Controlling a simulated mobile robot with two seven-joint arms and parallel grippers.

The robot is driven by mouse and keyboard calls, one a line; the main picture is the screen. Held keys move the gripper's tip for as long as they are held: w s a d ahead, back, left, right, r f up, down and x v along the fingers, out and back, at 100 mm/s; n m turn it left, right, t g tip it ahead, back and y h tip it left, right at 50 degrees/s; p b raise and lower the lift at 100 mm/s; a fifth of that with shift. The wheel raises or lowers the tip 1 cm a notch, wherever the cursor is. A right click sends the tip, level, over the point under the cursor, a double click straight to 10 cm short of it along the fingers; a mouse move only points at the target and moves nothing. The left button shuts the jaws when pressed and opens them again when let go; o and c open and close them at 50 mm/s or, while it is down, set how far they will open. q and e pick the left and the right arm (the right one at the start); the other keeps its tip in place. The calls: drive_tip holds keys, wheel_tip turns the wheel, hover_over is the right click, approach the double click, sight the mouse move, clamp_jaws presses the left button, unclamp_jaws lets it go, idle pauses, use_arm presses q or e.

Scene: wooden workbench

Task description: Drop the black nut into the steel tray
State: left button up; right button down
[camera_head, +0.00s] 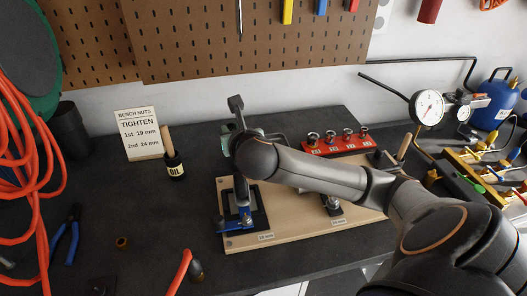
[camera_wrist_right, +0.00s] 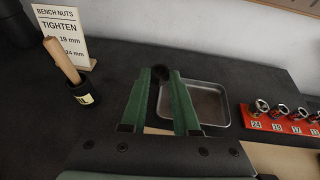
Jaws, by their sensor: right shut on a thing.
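My right gripper (camera_wrist_right: 160,80) is shut on the black nut (camera_wrist_right: 161,73), a dark round piece between the tips of its green fingers. In the head view the right gripper (camera_head: 227,134) is mostly hidden behind my own wrist, and I cannot make out the nut there. The shallow steel tray (camera_wrist_right: 222,92) lies on the bench beyond the fingers in the wrist view. In the head view my arm hides most of the tray. My left gripper is not in view.
A red socket rack (camera_head: 335,143) stands right of the tray. An oil bottle (camera_head: 175,166) with a wooden-handled brush and a sign (camera_head: 138,133) stand to the left. A wooden board (camera_head: 290,226) with fixtures lies in front.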

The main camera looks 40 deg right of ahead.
drive_tip(key=d+f+m+h, duration=0.1)
drive_tip(key=d+f, duration=0.1)
drive_tip(key=d, duration=0.1)
drive_tip(key=d+f+m+g+h, duration=0.1)
drive_tip(key=d+f, duration=0.1)
drive_tip(key=d, duration=0.2)
drive_tip(key=d+f+m+h, duration=0.1)
drive_tip(key=d+f, duration=0.2)
drive_tip(key=shift+s+d+g, duration=0.2)
drive_tip(key=shift+s+g, duration=0.2)
wheel_tip(320, 180, down, 4)
drive_tip(key=b, duration=0.3)
drive_tip(key=shift+f+b, duration=0.2)
drive_tip(key=shift+b, duration=0.2)
drive_tip(key=shift+r, duration=0.1)
drive_tip(key=c, duration=0.6)
unclamp_jaws()
